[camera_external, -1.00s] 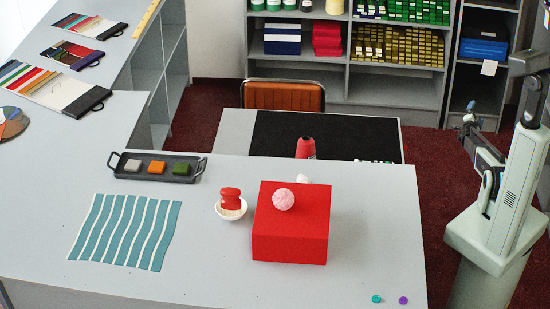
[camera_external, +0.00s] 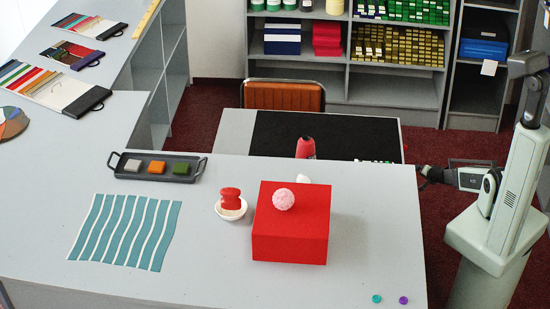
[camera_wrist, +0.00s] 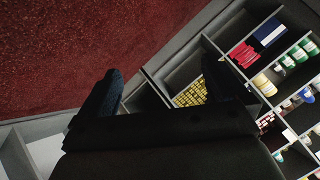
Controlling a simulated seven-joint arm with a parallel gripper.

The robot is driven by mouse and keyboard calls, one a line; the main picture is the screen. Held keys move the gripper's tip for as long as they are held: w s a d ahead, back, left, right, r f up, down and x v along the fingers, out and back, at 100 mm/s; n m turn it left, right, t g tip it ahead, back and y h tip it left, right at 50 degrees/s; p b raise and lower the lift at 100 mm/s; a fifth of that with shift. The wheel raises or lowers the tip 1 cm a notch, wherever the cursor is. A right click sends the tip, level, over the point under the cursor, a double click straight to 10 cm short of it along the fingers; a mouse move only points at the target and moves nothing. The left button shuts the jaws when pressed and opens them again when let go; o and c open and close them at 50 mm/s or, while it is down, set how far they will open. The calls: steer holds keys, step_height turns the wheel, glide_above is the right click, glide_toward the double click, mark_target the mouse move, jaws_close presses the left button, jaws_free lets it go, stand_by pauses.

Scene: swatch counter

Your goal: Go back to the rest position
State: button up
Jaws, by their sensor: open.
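My gripper (camera_external: 424,176) is beside the right edge of the grey counter (camera_external: 375,225) in the external view, at the end of my folded arm. It holds nothing. In the wrist view its two dark fingers stand wide apart (camera_wrist: 162,85), with red carpet and shelving behind them. On the counter a red box (camera_external: 290,235) carries a pink ball (camera_external: 284,199). A red object (camera_external: 231,198) sits in a small white bowl (camera_external: 232,214) left of the box. My gripper is well apart from all of these.
A dark tray (camera_external: 182,178) with grey, orange and green blocks and a teal striped swatch (camera_external: 125,232) lie to the left. Teal (camera_external: 376,299) and purple (camera_external: 403,300) discs lie at the front right. Red carpet (camera_external: 440,240) lies between counter and my base. Shelves (camera_external: 400,90) stand behind.

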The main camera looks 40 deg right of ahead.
steer(key=s+a+f+n+g+y, duration=0.35)
steer(key=s+a, duration=0.25)
steer(key=a, duration=0.5)
steer(key=s+a+f+n+g+y, duration=0.25)
steer(key=s+a+f, duration=0.3)
steer(key=a, duration=0.55)
steer(key=s+a+n+g, duration=0.2)
steer(key=s+a+g, duration=0.1)
steer(key=s, duration=0.5)
steer(key=s+a+r+n+g, duration=0.1)
steer(key=s+a+n+g, duration=0.2)
steer(key=s, duration=0.6)
steer(key=s+a+r+n+g, duration=0.1)
steer(key=s+a+n+g, duration=0.1)
steer(key=s, duration=0.6)
steer(key=shift+s+a+r+n+g+h, duration=0.35)
steer(key=shift+a+g, duration=0.25)
steer(key=shift+a, duration=0.65)
steer(key=shift+f, duration=0.1)
